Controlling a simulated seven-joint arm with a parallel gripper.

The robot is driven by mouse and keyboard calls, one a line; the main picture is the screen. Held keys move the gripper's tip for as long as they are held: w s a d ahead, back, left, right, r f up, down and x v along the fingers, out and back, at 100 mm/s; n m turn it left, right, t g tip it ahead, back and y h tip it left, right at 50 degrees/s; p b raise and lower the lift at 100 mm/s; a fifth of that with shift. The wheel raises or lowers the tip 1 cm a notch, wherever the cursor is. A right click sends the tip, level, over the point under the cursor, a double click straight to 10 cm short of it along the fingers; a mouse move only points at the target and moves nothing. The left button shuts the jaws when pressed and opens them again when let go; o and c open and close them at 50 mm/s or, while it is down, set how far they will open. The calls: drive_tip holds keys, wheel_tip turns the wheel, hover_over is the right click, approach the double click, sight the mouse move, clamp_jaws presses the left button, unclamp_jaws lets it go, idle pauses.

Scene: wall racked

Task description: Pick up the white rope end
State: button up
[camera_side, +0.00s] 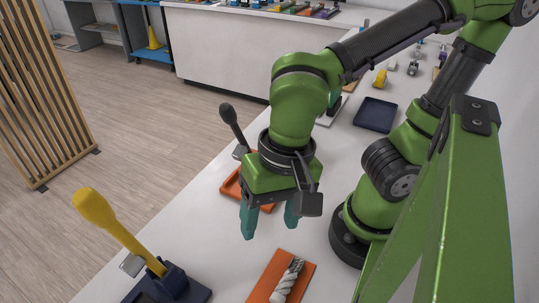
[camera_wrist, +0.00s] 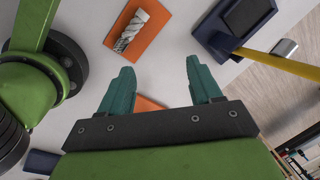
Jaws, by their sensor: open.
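A white and grey twisted piece of rope (camera_side: 287,280) lies on an orange mat (camera_side: 262,291) at the bottom of the side view. It also shows in the wrist view (camera_wrist: 129,34), with a plain white end (camera_wrist: 141,17) at its top, on the orange mat (camera_wrist: 152,31). My gripper (camera_side: 270,228) has two teal fingers, spread apart with nothing between them. It hangs above the table, farther back than the rope in the side view. In the wrist view my gripper (camera_wrist: 160,72) is open, and the rope lies beyond the fingertips.
A dark blue holder (camera_side: 173,288) with a yellow-handled tool (camera_side: 105,222) stands at the left table edge. An orange tray (camera_side: 230,185) with a black-handled tool (camera_side: 233,126) stands behind my gripper. A dark blue tray (camera_side: 375,115) lies farther back on the white table (camera_side: 315,195).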

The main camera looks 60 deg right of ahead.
drive_tip(key=s+a+m+h, duration=0.1)
drive_tip(key=s+m, duration=0.2)
drive_tip(key=m, duration=0.1)
drive_tip(key=m+g, duration=0.1)
drive_tip(key=m, duration=0.5)
hover_over(283, 286)
drive_tip(key=shift+h, duration=0.4)
drive_tip(key=f, duration=1.1)
drive_tip(key=shift+s, duration=0.25)
drive_tip(key=shift+w+f, duration=0.2)
drive_tip(key=shift+f, duration=2.95)
drive_tip(key=shift+c, duration=0.2)
